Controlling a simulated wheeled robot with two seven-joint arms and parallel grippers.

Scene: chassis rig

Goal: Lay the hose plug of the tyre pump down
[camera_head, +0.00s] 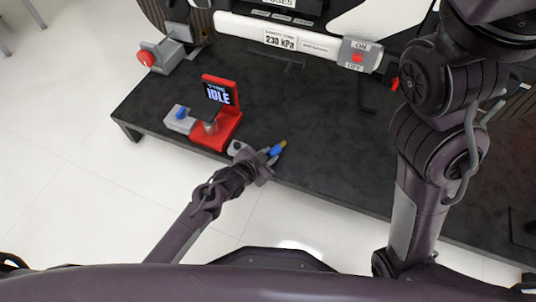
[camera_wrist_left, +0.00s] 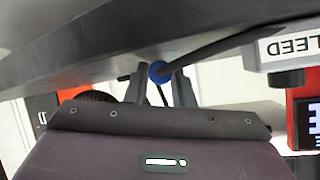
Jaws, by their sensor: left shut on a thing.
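The hose plug (camera_head: 276,150), blue with a brass-coloured tip, is held in my left gripper (camera_head: 267,156) over the front edge of the dark bench in the head view. In the left wrist view, the blue plug (camera_wrist_left: 158,72) sits between the two grey fingers of my left gripper (camera_wrist_left: 160,86), and a dark hose (camera_wrist_left: 215,43) runs from it to the upper right. The red tyre pump (camera_head: 217,115), with a screen reading IDLE, stands on the bench left of the gripper. My right arm (camera_head: 425,160) shows at the right, but its gripper is not visible.
The dark bench (camera_head: 310,125) has clear room right of the plug. A grey block with a blue knob (camera_head: 180,118) is beside the pump. A device with a red knob (camera_head: 150,57) is at the back left. A white bar marked 230 kPa (camera_head: 280,39) spans the back.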

